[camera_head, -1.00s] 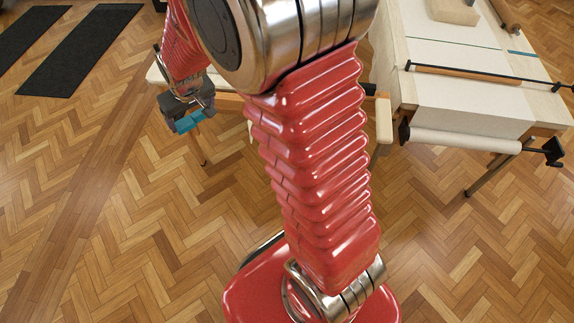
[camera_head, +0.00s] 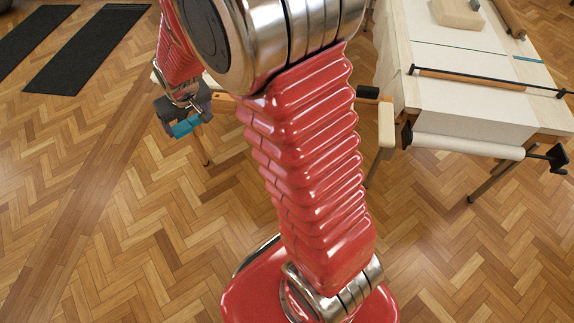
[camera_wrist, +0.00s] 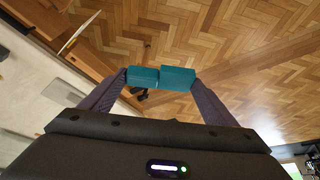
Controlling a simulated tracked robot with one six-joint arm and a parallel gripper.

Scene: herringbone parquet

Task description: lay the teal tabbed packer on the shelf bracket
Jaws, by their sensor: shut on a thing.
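The teal tabbed packer (camera_head: 186,125) is held in my gripper (camera_head: 183,118) at the left of the head view, above the floor. In the wrist view the packer (camera_wrist: 163,77) spans the gap between the two fingertips of my gripper (camera_wrist: 160,82), which is shut on it. I cannot pick out the shelf bracket with certainty. My arm hides much of the middle of the head view.
A workbench (camera_head: 455,100) stands at the upper right, with a pale roll (camera_head: 468,146) along its near side. Two dark mats (camera_head: 88,50) lie at the upper left. A wooden edge (camera_wrist: 60,55) crosses the wrist view's upper left. Parquet is open at the left.

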